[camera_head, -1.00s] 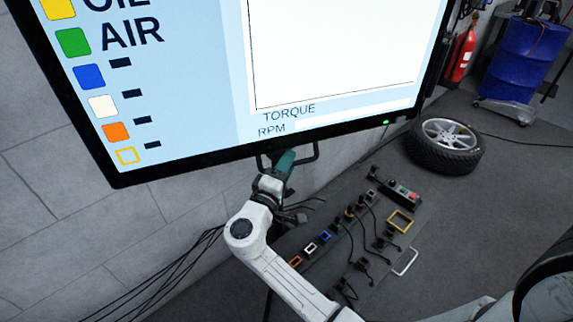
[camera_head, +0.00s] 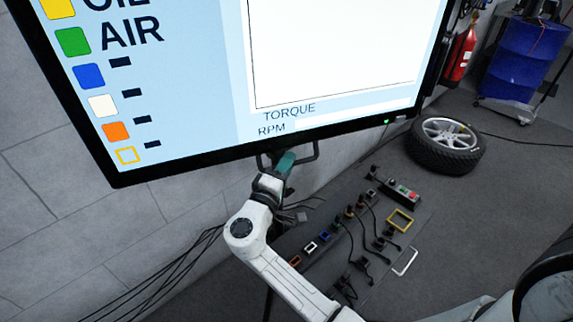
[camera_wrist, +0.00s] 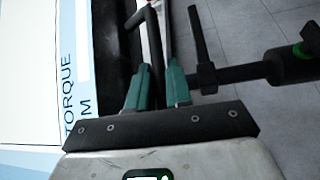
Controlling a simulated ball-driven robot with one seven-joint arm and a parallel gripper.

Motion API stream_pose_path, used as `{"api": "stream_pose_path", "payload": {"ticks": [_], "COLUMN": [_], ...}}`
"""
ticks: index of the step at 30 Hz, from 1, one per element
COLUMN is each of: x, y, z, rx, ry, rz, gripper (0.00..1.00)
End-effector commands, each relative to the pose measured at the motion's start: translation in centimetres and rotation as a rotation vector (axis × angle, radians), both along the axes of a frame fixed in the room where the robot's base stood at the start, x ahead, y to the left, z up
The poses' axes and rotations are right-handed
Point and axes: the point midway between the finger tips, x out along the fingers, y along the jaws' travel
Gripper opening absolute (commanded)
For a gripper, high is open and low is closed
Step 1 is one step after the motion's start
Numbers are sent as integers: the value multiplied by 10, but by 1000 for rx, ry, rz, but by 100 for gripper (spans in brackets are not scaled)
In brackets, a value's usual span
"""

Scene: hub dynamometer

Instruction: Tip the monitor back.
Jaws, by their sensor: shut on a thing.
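The large monitor (camera_head: 330,60) hangs at the top of the head view, its screen lit with coloured squares and the words AIR, TORQUE and RPM. A dark bar handle (camera_head: 316,150) sticks out below its bottom edge. My gripper (camera_head: 286,160) is at this handle, just under the monitor, and its teal fingers are shut on it. In the wrist view, the handle's dark bar (camera_wrist: 153,45) passes between the two fingers, and the monitor's black edge (camera_wrist: 108,50) is close on the left. My fingers partly hide the handle in the head view.
Black cables (camera_head: 185,262) run along the grey wall at left.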

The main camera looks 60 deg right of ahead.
Motion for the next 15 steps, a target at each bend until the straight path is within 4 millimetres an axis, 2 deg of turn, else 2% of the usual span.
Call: {"api": "stream_pose_path", "payload": {"ticks": [9, 15], "x": [-28, -36], "y": [23, 29], "z": [10, 9], "rx": [73, 95], "ry": [94, 122], "rz": [2, 0], "gripper": [0, 0]}}
